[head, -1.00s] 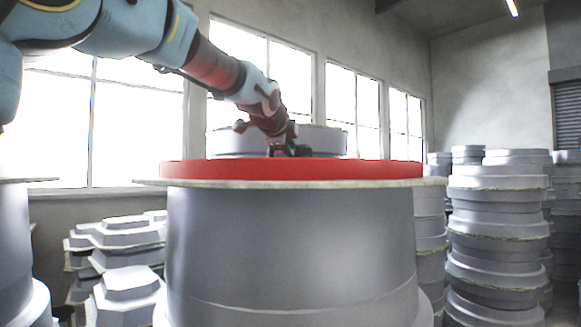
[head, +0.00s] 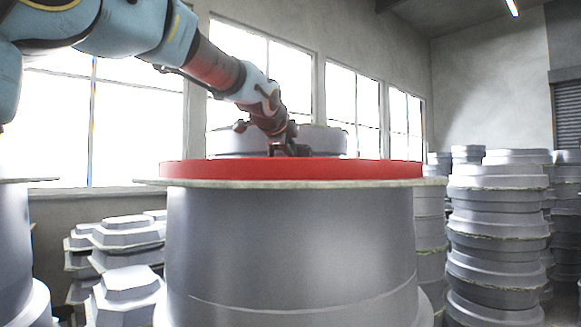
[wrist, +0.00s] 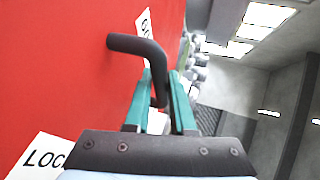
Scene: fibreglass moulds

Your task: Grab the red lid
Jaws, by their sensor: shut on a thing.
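The red lid (head: 292,170) is a wide flat disc lying level on top of a large grey mould. In the wrist view its flat red face (wrist: 60,70) fills the left side. A dark bent handle (wrist: 140,46) stands out from that face. My gripper (head: 290,153) is over the lid's top, near its middle in the head view.
The grey mould (head: 290,245) under the lid has a pale projecting rim. White labels on the lid read "LOC" (wrist: 42,157) and a cut-off "O". Stacked grey moulds (head: 497,230) stand at the right, with more (head: 125,265) at the lower left. Windows line the back wall.

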